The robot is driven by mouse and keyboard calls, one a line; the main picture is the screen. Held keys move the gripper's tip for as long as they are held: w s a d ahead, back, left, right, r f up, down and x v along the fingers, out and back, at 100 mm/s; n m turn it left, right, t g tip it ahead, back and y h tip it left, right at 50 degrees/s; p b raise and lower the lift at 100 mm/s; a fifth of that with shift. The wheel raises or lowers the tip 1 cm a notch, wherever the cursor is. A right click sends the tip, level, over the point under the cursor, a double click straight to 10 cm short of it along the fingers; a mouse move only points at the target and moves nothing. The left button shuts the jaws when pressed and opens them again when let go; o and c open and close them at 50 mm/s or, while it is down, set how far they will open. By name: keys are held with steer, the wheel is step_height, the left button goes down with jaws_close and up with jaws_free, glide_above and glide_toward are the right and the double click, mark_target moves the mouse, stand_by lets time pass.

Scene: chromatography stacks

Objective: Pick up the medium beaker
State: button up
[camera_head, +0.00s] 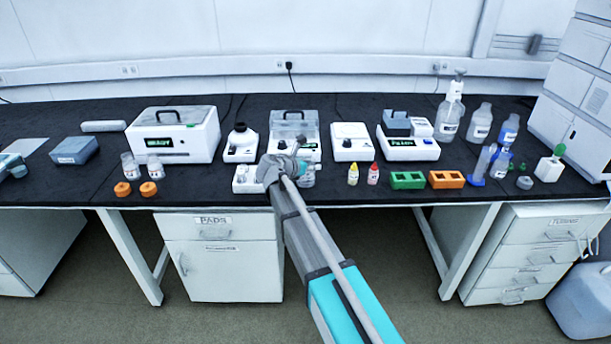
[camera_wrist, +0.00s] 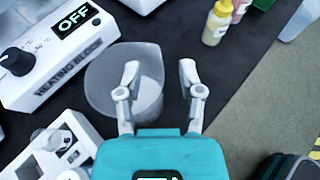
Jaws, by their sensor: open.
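A clear, see-through beaker (camera_head: 308,176) stands on the black bench, partly hidden by my gripper (camera_head: 286,167). In the wrist view the beaker (camera_wrist: 104,82) shows as a grey translucent shape with a paler cylindrical part. My gripper (camera_wrist: 159,72) is open, with its two fingers apart. The left finger overlaps the beaker in the picture, and the pale part shows between the fingers. The beaker is offset towards the left finger. I cannot tell whether a finger touches it. No label or size mark is readable on it.
A heating block (camera_wrist: 60,55) with an OFF display stands close by. A small white device (camera_wrist: 40,155) is at the wrist view's lower left. Yellow (camera_head: 353,174) and pink (camera_head: 373,174) bottles stand to the right, then green (camera_head: 407,180) and orange (camera_head: 446,180) racks. The bench's front edge is near.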

stand_by(0.3)
jaws_close()
steer(key=shift+r+p, duration=0.3)
steer(key=shift+r, duration=0.05)
stand_by(0.6)
steer(key=s+d+r+p, duration=0.2)
steer(key=s+r+p, duration=1)
steer(key=s, duration=0.1)
steer(key=shift+s+r, duration=0.15)
steer(key=shift+s, duration=0.2)
stand_by(1.2)
steer(key=shift+d, duration=0.1)
stand_by(0.7)
